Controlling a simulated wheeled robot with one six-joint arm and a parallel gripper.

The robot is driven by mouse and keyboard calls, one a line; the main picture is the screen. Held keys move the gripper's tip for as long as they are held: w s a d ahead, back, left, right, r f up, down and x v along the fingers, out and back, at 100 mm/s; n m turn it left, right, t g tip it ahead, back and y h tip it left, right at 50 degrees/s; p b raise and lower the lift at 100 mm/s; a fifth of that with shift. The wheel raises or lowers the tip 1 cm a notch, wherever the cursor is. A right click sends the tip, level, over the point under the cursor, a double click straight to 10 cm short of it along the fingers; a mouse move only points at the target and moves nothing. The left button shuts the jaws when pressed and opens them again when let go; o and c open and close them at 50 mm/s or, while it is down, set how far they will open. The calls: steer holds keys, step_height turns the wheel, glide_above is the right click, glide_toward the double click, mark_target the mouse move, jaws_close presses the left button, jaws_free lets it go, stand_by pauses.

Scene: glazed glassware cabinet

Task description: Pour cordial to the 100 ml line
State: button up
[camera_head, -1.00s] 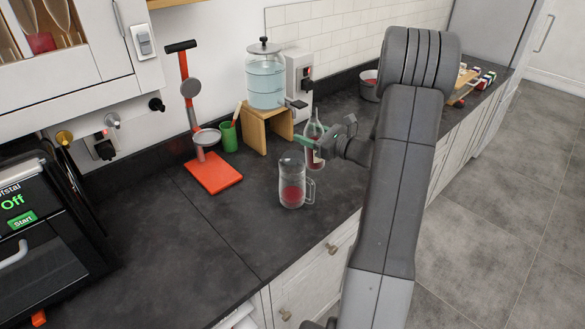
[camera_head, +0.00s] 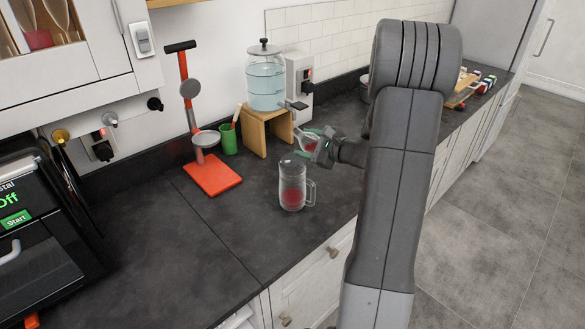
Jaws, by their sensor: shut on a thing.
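A clear glass jug (camera_head: 291,182) with a handle on its right stands upright on the dark counter. Red liquid fills its lower part; any measuring line is too small to read. My gripper (camera_head: 318,146) is shut on a small clear bottle (camera_head: 307,140) with red liquid in it. The bottle is tilted, just above and behind the jug's rim. The gripper's fingers hide part of the bottle. I cannot make out a stream between bottle and jug.
A water dispenser (camera_head: 265,80) stands on a wooden stand (camera_head: 266,130) behind. Left of it are a green cup (camera_head: 228,139) and a red-based press (camera_head: 212,175). A black appliance (camera_head: 45,230) is at far left. The counter's front left is clear.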

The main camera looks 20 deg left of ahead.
mark_target(312, 152)
steer(key=shift+r+n, duration=0.3)
steer(key=shift+r, duration=0.15)
steer(key=shift+w+d+f+n, duration=0.2)
steer(key=shift+w+f+n, duration=0.15)
steer(key=shift+f+n, duration=0.05)
steer(key=shift+w+d+f+n+t+h+b, duration=0.2)
steer(key=shift+w+n+t+h+b, duration=0.1)
steer(key=shift+n+t+h, duration=0.3)
steer(key=f+b, duration=0.1)
steer(key=f, duration=0.1)
steer(key=f+n+b, duration=0.1)
steer(key=b, duration=0.1)
steer(key=shift+w+d+f+h, duration=0.15)
steer(key=shift+w+f+h, duration=0.05)
steer(key=shift+f+h, duration=0.15)
steer(key=shift+w+d+r+n+t+b, duration=0.1)
steer(key=shift+r+n+t+b, duration=0.4)
steer(key=shift+r+n+b, duration=0.25)
steer(key=shift+w+r+h+b, duration=0.2)
steer(key=shift+h+b, duration=0.05)
steer(key=shift+b, duration=0.2)
steer(key=shift+n, duration=0.25)
steer(key=shift+r+b, duration=0.3)
steer(key=shift+b, duration=0.2)
steer(key=shift+d, duration=0.1)
